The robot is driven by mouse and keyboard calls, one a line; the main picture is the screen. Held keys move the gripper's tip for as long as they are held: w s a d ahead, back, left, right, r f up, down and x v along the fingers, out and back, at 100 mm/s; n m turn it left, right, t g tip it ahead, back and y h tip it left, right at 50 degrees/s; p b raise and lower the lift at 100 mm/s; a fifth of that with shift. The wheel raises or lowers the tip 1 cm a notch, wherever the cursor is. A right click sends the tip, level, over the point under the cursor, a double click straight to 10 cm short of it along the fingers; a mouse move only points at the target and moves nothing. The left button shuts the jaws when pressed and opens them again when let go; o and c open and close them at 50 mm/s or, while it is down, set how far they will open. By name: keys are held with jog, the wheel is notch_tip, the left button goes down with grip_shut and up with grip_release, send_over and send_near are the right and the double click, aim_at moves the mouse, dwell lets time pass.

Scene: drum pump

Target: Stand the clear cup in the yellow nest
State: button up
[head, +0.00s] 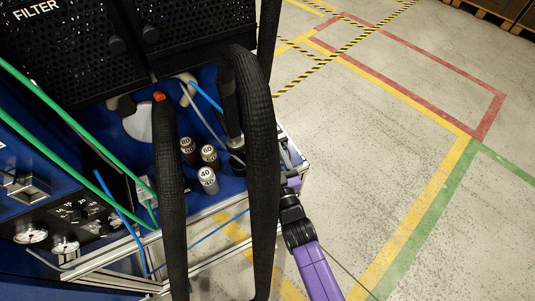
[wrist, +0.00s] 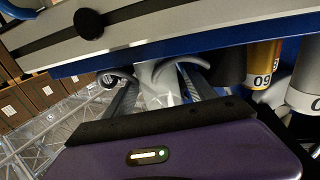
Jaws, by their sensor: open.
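My gripper (wrist: 152,82) is open in the wrist view, its two fingers spread beneath a grey-and-blue edge of the machine. A pale, see-through shape (wrist: 157,88), which looks like the clear cup, shows between the fingers. I cannot tell whether either finger touches it. In the head view my gripper (head: 291,183) is at the right edge of the machine's blue deck, partly hidden behind a thick black hose. I cannot make out the cup for certain there. I cannot make out the yellow nest in either view.
Thick black hoses (head: 262,190) arch in front of the deck. Green hoses (head: 55,105) cross the left. Open floor (head: 370,150) lies to the right.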

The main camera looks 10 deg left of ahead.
jog(key=v, duration=1.2)
jog(key=shift+r, duration=0.15)
jog(key=s+d+r+m+h, duration=0.2)
jog(key=s+d, duration=0.6)
jog(key=s, duration=0.4)
jog(key=s+d+r+m+h, duration=0.2)
jog(key=s+d+r+h, duration=0.2)
jog(key=s, duration=0.9)
jog(key=d+r, duration=0.3)
jog(key=d, duration=0.2)
jog(key=shift+d+r+g, duration=0.25)
jog(key=shift+d+g, duration=0.1)
jog(key=shift+g, duration=0.05)
jog(key=shift+o, duration=0.3)
jog(key=s+d+r+m+h, duration=0.1)
jog(key=s+d+r, duration=0.1)
jog(key=s+r, duration=0.2)
notch_tip(320, 180, up, 2)
jog(key=shift+s+r+g+h, duration=0.2)
jog(key=shift+g+h, duration=0.1)
jog(key=shift+g, duration=0.1)
